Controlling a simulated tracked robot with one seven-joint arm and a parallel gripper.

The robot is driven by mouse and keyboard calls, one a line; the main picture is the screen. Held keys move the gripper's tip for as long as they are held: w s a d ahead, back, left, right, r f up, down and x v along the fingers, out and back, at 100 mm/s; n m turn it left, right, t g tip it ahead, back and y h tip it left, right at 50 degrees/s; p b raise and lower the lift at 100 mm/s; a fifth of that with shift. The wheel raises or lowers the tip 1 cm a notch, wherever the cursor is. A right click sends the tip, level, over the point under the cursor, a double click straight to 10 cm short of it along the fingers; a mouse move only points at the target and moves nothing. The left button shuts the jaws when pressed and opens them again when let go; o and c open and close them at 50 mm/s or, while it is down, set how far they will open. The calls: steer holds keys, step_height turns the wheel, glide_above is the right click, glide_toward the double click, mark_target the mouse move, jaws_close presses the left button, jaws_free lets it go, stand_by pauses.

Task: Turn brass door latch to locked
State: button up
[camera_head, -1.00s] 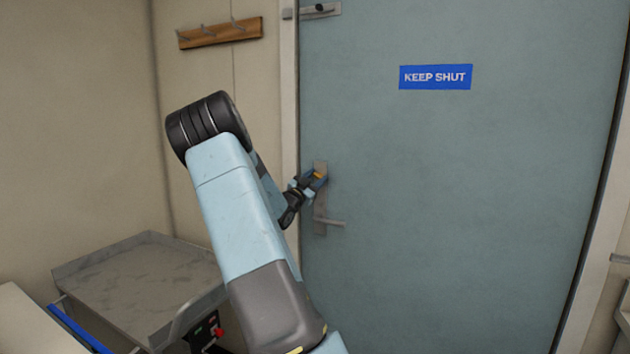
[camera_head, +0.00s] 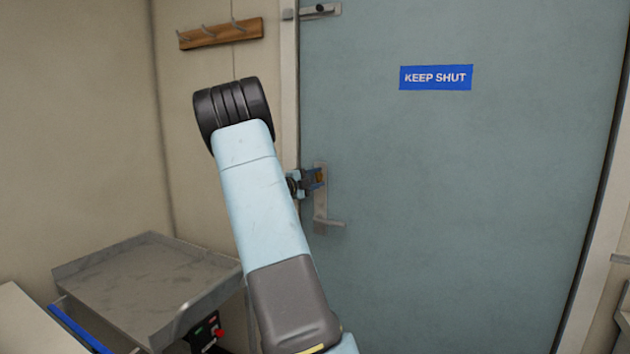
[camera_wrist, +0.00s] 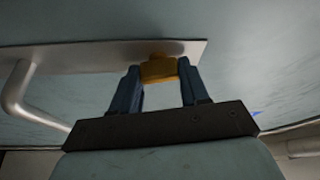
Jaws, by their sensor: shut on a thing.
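The brass latch (camera_wrist: 159,69) sits on a metal plate (camera_wrist: 90,56) on the blue-grey door (camera_head: 450,200). In the wrist view my gripper (camera_wrist: 160,74) has its two blue fingers on either side of the latch, shut on it. In the head view my gripper (camera_head: 317,178) is at the upper part of the plate, above the lever handle (camera_head: 330,223). The latch shows there only as a small brass patch between the fingers. The lever handle also shows in the wrist view (camera_wrist: 22,100), left of the fingers.
A blue KEEP SHUT sign (camera_head: 436,77) is on the door. A metal bolt (camera_head: 320,10) is at the door's top left. A hook rail (camera_head: 220,34) hangs on the wall. A metal-topped unit (camera_head: 145,285) with a red button stands at lower left.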

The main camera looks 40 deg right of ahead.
steer(key=shift+s+f+m+y, duration=0.15)
steer(key=shift+m+y, duration=0.35)
steer(key=shift+m, duration=0.6)
steer(key=shift+d+f, duration=0.1)
steer(key=o, duration=1.1)
steer(key=shift+c, duration=0.2)
steer(key=shift+r, duration=0.2)
steer(key=shift+a, duration=0.55)
steer(key=a, duration=1.2)
steer(key=shift+a, duration=0.4)
